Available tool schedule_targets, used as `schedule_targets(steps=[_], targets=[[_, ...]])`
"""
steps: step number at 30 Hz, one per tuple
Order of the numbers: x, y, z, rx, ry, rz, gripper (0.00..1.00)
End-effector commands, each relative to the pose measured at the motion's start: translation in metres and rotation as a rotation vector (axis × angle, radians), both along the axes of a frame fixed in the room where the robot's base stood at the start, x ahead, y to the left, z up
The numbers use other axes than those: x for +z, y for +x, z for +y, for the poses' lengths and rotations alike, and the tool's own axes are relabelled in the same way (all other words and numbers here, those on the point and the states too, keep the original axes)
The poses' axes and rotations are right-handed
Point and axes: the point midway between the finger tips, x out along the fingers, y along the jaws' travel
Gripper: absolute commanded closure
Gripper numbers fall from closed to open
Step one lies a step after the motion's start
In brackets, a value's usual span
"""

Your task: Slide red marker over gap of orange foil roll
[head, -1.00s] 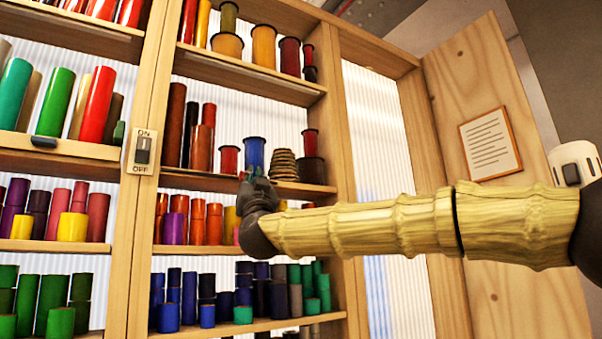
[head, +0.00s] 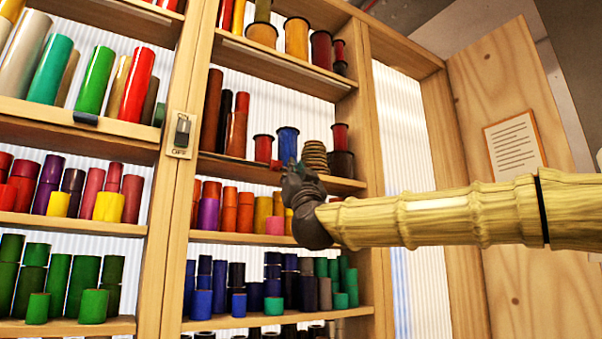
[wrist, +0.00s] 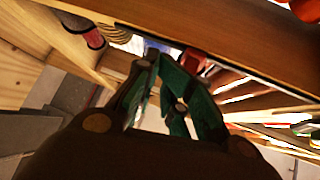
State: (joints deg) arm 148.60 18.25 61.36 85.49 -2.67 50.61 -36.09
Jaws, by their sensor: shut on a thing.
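My gripper (head: 291,167) is at the front edge of the middle shelf, below the blue spool, in the head view. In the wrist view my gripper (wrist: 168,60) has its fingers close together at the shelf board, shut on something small. A small red piece, apparently the red marker (wrist: 191,60), shows at the fingertips; its outline is partly hidden. Orange foil rolls (head: 246,212) stand in a row on the shelf below, left of my gripper. Orange-red rolls (head: 236,133) also stand on the middle shelf, further left. I cannot tell which gap belongs to the orange roll.
A dark marker (head: 86,118) sits on the left cabinet's shelf edge. An ON/OFF switch (head: 182,135) is on the post between the cabinets. Spools and a brown stack (head: 315,157) stand just above my gripper. An open wooden door (head: 500,90) is at right.

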Motion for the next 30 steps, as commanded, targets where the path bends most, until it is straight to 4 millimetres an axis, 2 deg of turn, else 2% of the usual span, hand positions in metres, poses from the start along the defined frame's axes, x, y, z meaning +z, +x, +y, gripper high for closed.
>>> schedule_targets(steps=[15,30], targets=[[0.003,-0.021,-0.013,0.001,0.002,-0.006,1.0],[-0.001,-0.026,-0.014,0.001,0.002,-0.006,1.0]])
